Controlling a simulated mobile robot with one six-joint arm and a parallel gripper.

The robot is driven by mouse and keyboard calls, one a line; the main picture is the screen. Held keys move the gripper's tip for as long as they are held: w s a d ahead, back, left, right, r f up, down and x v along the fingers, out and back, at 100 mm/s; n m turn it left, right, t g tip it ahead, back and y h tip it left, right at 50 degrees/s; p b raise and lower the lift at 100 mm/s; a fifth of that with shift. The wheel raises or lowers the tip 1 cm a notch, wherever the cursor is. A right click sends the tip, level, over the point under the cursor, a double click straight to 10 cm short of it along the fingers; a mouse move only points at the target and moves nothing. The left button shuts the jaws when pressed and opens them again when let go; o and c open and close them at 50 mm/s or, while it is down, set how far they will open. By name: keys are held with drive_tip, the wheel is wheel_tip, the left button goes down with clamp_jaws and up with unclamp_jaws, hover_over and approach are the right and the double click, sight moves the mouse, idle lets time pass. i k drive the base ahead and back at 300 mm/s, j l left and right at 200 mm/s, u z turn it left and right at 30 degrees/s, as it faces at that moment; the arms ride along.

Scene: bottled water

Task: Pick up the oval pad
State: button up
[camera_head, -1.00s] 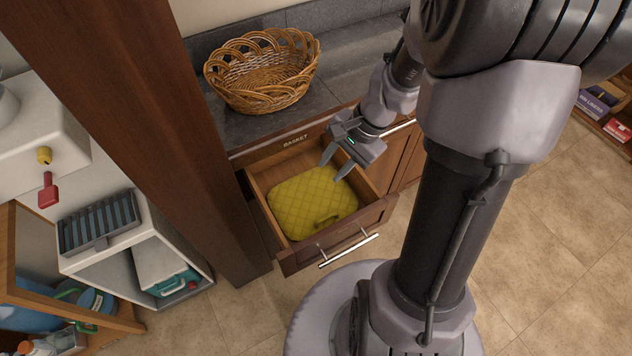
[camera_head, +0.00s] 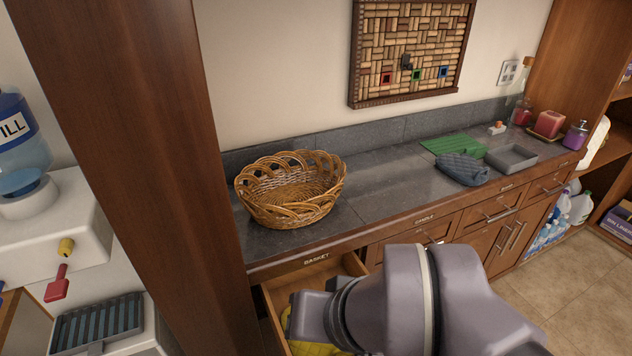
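A yellow quilted pad (camera_head: 318,348) lies in the open drawer labelled BASKET (camera_head: 275,300); only small parts of it show at the bottom of the view. A blue-grey quilted pad (camera_head: 463,169) with a rounded outline lies on the counter, partly over or against a green mat (camera_head: 450,146). I cannot tell for certain which one is the oval pad.
A wicker basket (camera_head: 291,190) stands on the counter (camera_head: 385,190) above the drawer. A grey tray (camera_head: 511,158), a red candle (camera_head: 549,123) and a purple bottle (camera_head: 575,136) stand farther right. A wooden post (camera_head: 130,150) rises left of the drawer.

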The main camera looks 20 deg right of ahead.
sight(463, 167)
drive_tip(key=z, duration=1.5)
drive_tip(key=l, duration=0.45)
drive_tip(key=i+l, duration=0.25)
drive_tip(key=i, duration=0.15)
drive_tip(key=i+l, duration=0.3)
drive_tip(key=i+l+z, duration=0.1)
drive_tip(key=i+l, duration=0.15)
drive_tip(key=i, duration=0.2)
drive_tip(key=i+j, duration=0.4)
